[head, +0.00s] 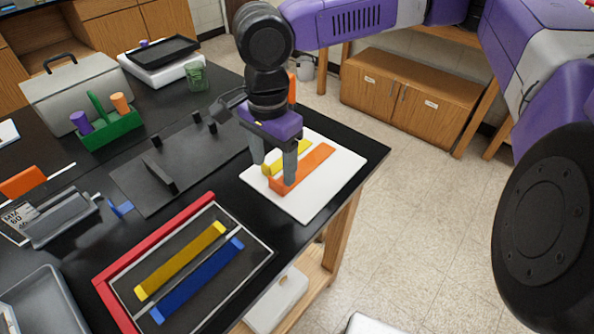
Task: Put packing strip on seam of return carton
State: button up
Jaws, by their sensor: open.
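My gripper (273,174) points down, open, over a white board (318,196) near the table's right corner. An orange strip (312,163) and a shorter-looking yellow strip (300,147) lie on that board, side by side. The fingers are at the near ends of these strips and partly hide them; I cannot tell whether they touch. Another yellow strip (180,260) and a blue strip (198,281) lie parallel in a dark framed panel (235,262) nearer me. I see nothing that is clearly a return carton or its seam.
A red bar (150,252) edges the panel. A black fixture plate (205,165) with upright blocks, a green caddy (112,131), a grey toolbox (85,95) and a grey tray (40,305) occupy the black table. Open floor lies right.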

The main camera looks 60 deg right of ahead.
aim_at(275, 181)
notch_tip(275, 181, down, 6)
jog(key=shift+r, duration=0.1)
jog(key=shift+c, duration=0.5)
grip_shut()
jog(key=shift+r, duration=0.1)
notch_tip(275, 181, up, 20)
jog(key=p, duration=0.1)
dwell(0.3)
